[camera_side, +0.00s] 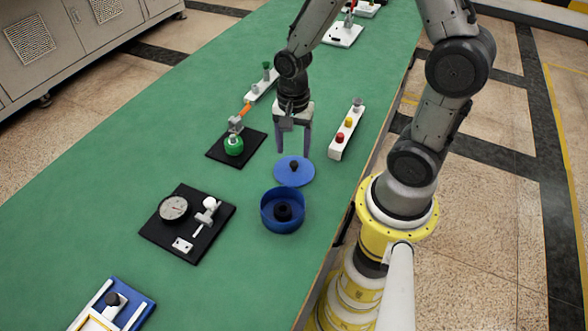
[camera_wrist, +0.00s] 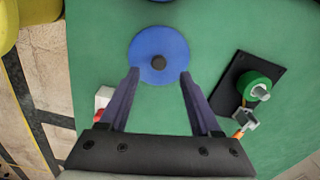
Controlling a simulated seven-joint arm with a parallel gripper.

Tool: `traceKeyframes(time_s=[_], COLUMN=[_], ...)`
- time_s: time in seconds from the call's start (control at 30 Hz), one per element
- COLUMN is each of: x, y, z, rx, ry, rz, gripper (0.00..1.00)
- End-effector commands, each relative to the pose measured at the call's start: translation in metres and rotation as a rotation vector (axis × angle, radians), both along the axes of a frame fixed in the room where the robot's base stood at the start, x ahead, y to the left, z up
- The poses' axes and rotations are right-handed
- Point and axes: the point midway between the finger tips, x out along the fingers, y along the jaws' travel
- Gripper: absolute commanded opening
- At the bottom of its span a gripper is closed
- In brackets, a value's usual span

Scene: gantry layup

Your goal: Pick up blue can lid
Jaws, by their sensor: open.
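The blue can lid (camera_side: 289,176) is a flat blue disc with a dark knob in its middle, lying on the green table. It also shows in the wrist view (camera_wrist: 145,47), at top centre. My gripper (camera_side: 293,151) is open and empty, pointing down just behind the lid in the side view. In the wrist view my gripper (camera_wrist: 158,73) has its two fingers spread, with the tips by the lid's lower edge and the knob beyond them. The open blue can (camera_side: 269,217) stands in front of the lid with a dark piece inside.
A white block with red and yellow buttons (camera_side: 335,145) lies right of my gripper. A black plate with a green part (camera_side: 247,154) lies to the left. A black plate with a gauge (camera_side: 171,236) lies front left. The green table is clear between them.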

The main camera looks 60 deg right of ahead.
Motion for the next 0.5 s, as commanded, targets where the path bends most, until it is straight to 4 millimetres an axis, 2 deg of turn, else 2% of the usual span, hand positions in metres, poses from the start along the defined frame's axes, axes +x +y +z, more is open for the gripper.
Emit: traceKeyframes(time_s=[0.3, 0.5], x=[-0.002, -0.002], y=[-0.002, -0.002], z=[-0.042, -0.051], rx=[0.001, 0.001], ry=[0.006, 0.002], rz=[0.0, 0.0], gripper=[0.65, 0.65])
